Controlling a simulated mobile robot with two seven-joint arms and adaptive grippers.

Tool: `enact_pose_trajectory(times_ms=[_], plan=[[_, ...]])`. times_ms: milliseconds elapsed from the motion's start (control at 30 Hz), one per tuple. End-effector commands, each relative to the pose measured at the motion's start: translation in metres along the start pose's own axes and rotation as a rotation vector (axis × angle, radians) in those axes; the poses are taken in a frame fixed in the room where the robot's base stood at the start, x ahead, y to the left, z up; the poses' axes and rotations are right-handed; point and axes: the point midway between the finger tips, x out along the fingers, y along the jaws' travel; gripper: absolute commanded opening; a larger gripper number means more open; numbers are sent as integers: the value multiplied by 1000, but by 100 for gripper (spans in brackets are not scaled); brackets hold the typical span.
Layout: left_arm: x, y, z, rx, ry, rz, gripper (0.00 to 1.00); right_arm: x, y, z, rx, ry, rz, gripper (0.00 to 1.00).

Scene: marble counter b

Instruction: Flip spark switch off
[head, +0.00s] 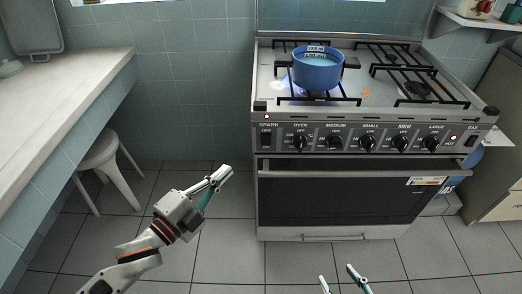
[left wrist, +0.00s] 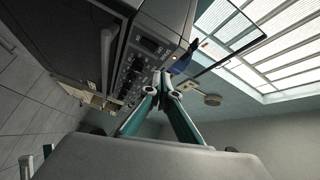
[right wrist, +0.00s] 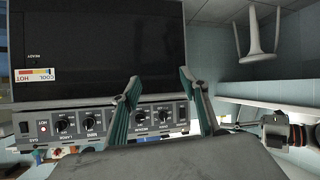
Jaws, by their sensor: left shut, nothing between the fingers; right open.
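The spark switch (head: 266,139) is a dark rocker under the SPARK label at the left end of the stove's front panel (head: 318,129). A small light (head: 267,116) glows above it. I cannot tell the rocker's position. My left gripper (head: 226,172) is shut and empty, in front of the stove, left of and below the switch, apart from it. Its fingertips also show in the left wrist view (left wrist: 165,82) against the stove. My right gripper (head: 337,275) is open and empty, low in front of the oven. In the right wrist view, its fingers (right wrist: 158,80) overlap the panel.
Several knobs (head: 335,142) and a gas switch (head: 472,141) line the panel. A white stool (head: 109,170) stands beneath the left counter (head: 60,95). The floor before the stove is clear.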

Motion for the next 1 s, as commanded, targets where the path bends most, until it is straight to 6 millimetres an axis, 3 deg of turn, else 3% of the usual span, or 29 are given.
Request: enact_pose_trajectory(times_ms=[33, 300, 1000], plan=[[3, 24, 6, 52, 24, 15, 0, 4, -8, 26, 9, -34, -13, 44], [20, 41, 5, 305, 135, -7, 0, 8, -18, 54, 21, -70, -31, 44], [33, 38, 1, 379, 165, -27, 0, 10, -19, 55, 24, -69, -33, 44]])
